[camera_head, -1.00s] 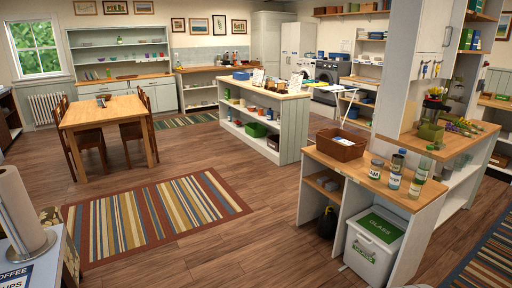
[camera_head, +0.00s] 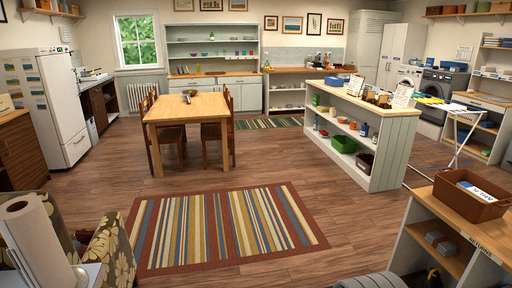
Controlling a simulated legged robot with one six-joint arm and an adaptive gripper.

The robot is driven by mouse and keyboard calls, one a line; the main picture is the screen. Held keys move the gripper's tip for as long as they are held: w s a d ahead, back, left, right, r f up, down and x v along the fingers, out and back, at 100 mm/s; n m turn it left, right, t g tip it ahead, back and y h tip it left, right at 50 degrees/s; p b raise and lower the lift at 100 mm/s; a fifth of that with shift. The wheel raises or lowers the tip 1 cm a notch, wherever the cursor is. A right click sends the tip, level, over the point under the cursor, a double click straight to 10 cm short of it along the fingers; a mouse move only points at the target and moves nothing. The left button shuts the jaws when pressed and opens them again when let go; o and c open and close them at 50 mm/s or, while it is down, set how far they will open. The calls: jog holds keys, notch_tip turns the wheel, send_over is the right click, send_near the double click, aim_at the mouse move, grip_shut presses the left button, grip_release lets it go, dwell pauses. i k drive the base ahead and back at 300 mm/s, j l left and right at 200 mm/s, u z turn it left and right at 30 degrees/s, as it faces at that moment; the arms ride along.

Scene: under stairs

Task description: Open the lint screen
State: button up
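I cannot make out a lint screen in this view. Two front-loading machines stand at the far right against the back wall: a dark grey one (camera_head: 440,92) and a white one (camera_head: 409,79) to its left. Both are small and partly hidden by the things in front of them. I cannot tell which of them holds a lint screen. My gripper is not in view.
A white shelf island (camera_head: 398,140) stands between me and the machines. A drying rack (camera_head: 460,135) is to its right. A counter (camera_head: 460,222) with a brown basket (camera_head: 472,197) is near right. A striped rug (camera_head: 225,228) and open wooden floor (camera_head: 350,215) lie ahead.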

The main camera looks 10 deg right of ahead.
aim_at(428, 75)
jog(key=i, duration=1.4)
jog(key=i+z, duration=0.3)
jog(key=i, duration=0.2)
jog(key=i+z, duration=0.25)
jog(key=i, duration=0.25)
jog(key=i+j+z, duration=0.3)
jog(key=i, duration=0.15)
jog(key=i+l+z, duration=0.15)
jog(key=i, duration=1.6)
jog(key=i+j+z, duration=0.2)
jog(key=i, duration=1.55)
jog(key=i+u, duration=0.25)
jog(key=i, duration=0.3)
jog(key=i+l+u, duration=0.2)
jog(key=i, duration=0.35)
jog(key=i+l+u, duration=0.25)
jog(key=i, duration=0.3)
jog(key=i+j+u, duration=0.15)
jog(key=i+u, duration=0.15)
jog(key=i, duration=0.4)
jog(key=i+u, duration=0.3)
jog(key=i, duration=3.3)
jog(key=l, duration=0.1)
